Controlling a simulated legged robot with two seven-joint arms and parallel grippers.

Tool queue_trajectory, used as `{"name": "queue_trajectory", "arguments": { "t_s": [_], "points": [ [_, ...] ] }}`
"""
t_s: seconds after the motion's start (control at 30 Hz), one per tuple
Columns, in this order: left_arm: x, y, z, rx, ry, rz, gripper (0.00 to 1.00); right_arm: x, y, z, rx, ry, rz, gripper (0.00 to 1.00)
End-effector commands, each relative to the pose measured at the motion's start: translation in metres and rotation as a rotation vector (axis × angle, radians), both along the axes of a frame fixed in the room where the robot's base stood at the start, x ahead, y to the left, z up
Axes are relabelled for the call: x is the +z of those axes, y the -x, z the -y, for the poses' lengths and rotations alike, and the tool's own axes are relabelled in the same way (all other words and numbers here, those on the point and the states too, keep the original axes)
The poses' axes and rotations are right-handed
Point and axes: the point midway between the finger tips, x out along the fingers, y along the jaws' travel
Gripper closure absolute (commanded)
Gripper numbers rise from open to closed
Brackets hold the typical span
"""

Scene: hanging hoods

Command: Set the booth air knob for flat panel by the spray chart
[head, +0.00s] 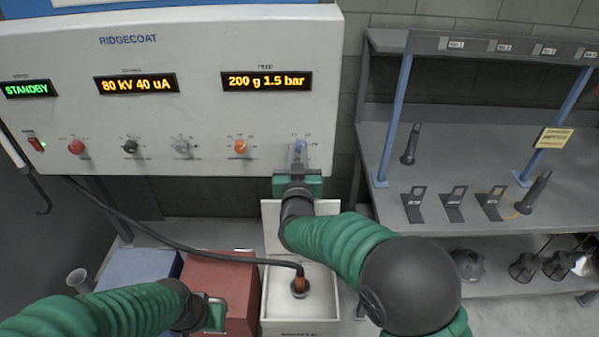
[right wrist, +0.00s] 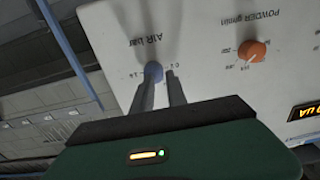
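The blue air knob (head: 300,147) is at the right end of the knob row on the white Ridgecoat panel (head: 190,60). The display above it (head: 266,81) reads 200 g 1.5 bar. My right gripper (head: 297,160) is at this knob. In the right wrist view its two fingers (right wrist: 162,82) are apart, with a gap between them. The blue knob (right wrist: 153,72) shows at the fingertips, nearer the left finger; I cannot tell whether they touch. My left gripper (head: 215,315) is low in front of the panel, its fingers unclear. I see no readable spray chart.
Other knobs are red (head: 76,147), black (head: 130,146), grey (head: 182,146) and orange (head: 240,147). A grey rack (head: 480,150) with nozzles and hooks stands at right. Below are a blue box (head: 135,268), a red box (head: 222,275) and a white bin (head: 330,310) with a hose-fed part.

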Motion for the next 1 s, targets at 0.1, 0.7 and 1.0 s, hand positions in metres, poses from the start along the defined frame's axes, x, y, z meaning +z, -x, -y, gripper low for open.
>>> {"name": "queue_trajectory", "arguments": {
  "t_s": [0.1,0.7,1.0],
  "points": [
    [-0.002,0.0,0.0,0.0,0.0,0.0,1.0,-0.004,0.008,0.012,-0.023,0.002,-0.006,0.5],
    [-0.007,0.0,0.0,0.0,0.0,0.0,1.0,-0.003,0.065,0.005,-0.011,0.001,-0.006,0.49],
    [-0.008,0.0,0.0,0.0,0.0,0.0,1.0,-0.002,0.091,0.005,-0.009,-0.001,-0.003,0.49]
  ]
}}
